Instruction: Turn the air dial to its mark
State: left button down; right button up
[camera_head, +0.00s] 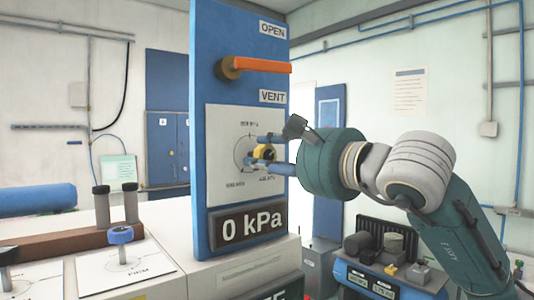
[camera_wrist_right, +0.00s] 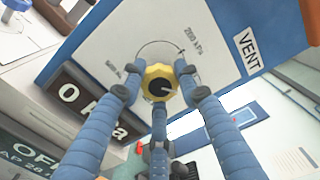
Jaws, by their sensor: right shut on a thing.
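The air dial (camera_head: 264,151) is a small yellow knob on a white plate (camera_head: 222,125) with a printed circular scale, on the upright blue panel (camera_head: 198,60). It also shows in the right wrist view (camera_wrist_right: 160,82), with a dark pointer or slot on its face. My right gripper (camera_head: 262,154) comes from the right, its blue fingers shut around the dial; the wrist view shows the fingers (camera_wrist_right: 159,90) on its sides and below. The fingers partly hide the scale, so I cannot tell where the dial points against it. My left gripper is not in view.
A display (camera_head: 250,225) below the plate reads 0 kPa. An orange lever (camera_head: 262,65) sits above the dial, between OPEN and VENT labels. A blue knob (camera_head: 120,235) stands on a bench at left. A blue device (camera_head: 372,280) sits below my right arm.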

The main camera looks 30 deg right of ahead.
jog(key=n+p, duration=0.1)
jog(key=n, duration=0.4)
jog(key=shift+n, duration=0.3)
jog(key=n+p, duration=0.1)
jog(key=n, duration=0.3)
jog(key=shift+f+n, duration=0.1)
jog(key=shift+n, duration=0.6)
jog(key=o, duration=1.2)
jog(key=shift+c, duration=0.2)
jog(key=shift+s, duration=0.2)
jog(key=s, duration=1.1)
jog(key=shift+s+d, duration=0.35)
jog(key=shift+d, duration=0.05)
